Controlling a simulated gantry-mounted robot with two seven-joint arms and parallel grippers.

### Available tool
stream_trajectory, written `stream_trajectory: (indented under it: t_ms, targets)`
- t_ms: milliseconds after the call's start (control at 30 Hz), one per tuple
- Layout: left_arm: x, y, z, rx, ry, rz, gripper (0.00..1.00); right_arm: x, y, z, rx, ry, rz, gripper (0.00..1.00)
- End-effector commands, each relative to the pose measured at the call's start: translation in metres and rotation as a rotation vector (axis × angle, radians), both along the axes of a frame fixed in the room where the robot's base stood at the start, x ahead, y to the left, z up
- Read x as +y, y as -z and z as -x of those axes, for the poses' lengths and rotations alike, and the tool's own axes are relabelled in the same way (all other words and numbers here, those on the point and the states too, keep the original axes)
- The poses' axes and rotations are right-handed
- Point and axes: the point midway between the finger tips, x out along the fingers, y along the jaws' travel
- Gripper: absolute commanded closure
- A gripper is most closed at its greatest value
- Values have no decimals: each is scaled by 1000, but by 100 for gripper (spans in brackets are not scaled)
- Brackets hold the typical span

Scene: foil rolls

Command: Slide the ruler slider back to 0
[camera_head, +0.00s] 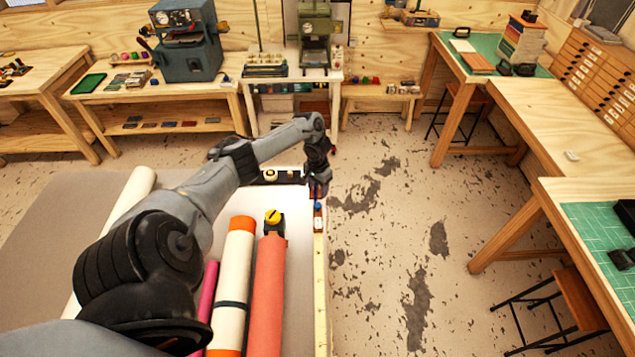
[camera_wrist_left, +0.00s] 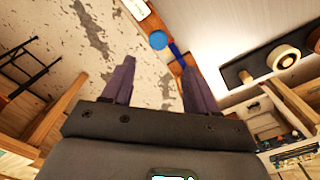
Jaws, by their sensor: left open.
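The ruler (camera_head: 319,262) is a pale strip along the right edge of the table. The slider with a round blue knob (camera_head: 317,206) sits on it towards the far end. In the left wrist view the blue knob (camera_wrist_left: 158,40) shows just beyond the fingertips, on a brown block with a dark blue bar beside it. My left gripper (camera_wrist_left: 158,65) is open, its two dark purple fingers apart with nothing between them. In the head view the left gripper (camera_head: 319,187) is over the far right corner of the table, close to the knob. The ruler's marks are too small to read.
A white and orange roll (camera_head: 232,285), a red-orange roll (camera_head: 267,290) and a magenta roll (camera_head: 207,290) lie left of the ruler. A yellow-topped black device (camera_head: 273,222) stands behind them. A dark tray (camera_head: 282,176) with small reels is at the far edge. Open floor lies right.

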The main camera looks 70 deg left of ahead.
Motion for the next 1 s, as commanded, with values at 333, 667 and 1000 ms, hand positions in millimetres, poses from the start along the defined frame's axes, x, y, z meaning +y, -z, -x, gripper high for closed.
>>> stream_trajectory:
  t_ms: [333,667,1000]
  targets:
    - [0,-16,0,0,0,-1,42,-1,-1,0,1,-1,3,57]
    - [0,-16,0,0,1,-1,42,1,-1,0,0,2,-3,57]
    - [-74,37,-33,-44,299,-81,42,2,-2,-1,0,7,-9,57]
